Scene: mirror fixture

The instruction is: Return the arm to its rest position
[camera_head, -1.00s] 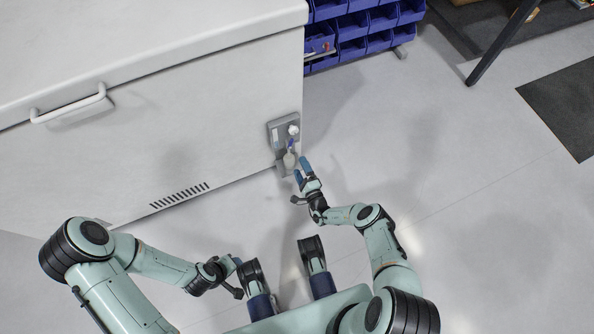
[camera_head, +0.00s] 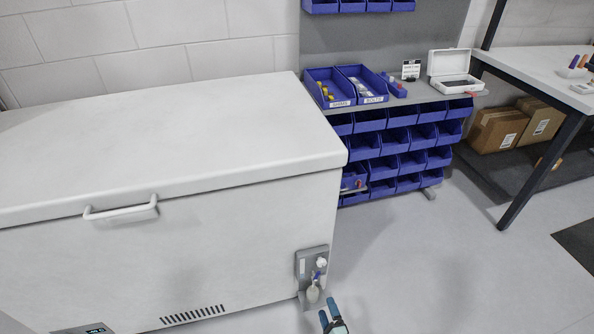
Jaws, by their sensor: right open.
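My right gripper (camera_head: 329,314) shows at the bottom edge, a little right of the middle, with its blue fingers apart. It is open and empty, over the floor. It is just below and right of a small grey fixture (camera_head: 301,268) on the freezer's lower right corner. The fixture carries a white knob, a blue part and a pale hanging piece. The rest of my right arm is mostly below the picture. My left arm and gripper are out of view.
A white chest freezer (camera_head: 250,230) with a closed lid and handle fills the left. Blue bins (camera_head: 400,140) stand in a rack behind it. A workbench (camera_head: 540,75) with a dark leg is at the right, with cardboard boxes (camera_head: 497,130) beneath. The floor (camera_head: 450,270) at lower right is clear.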

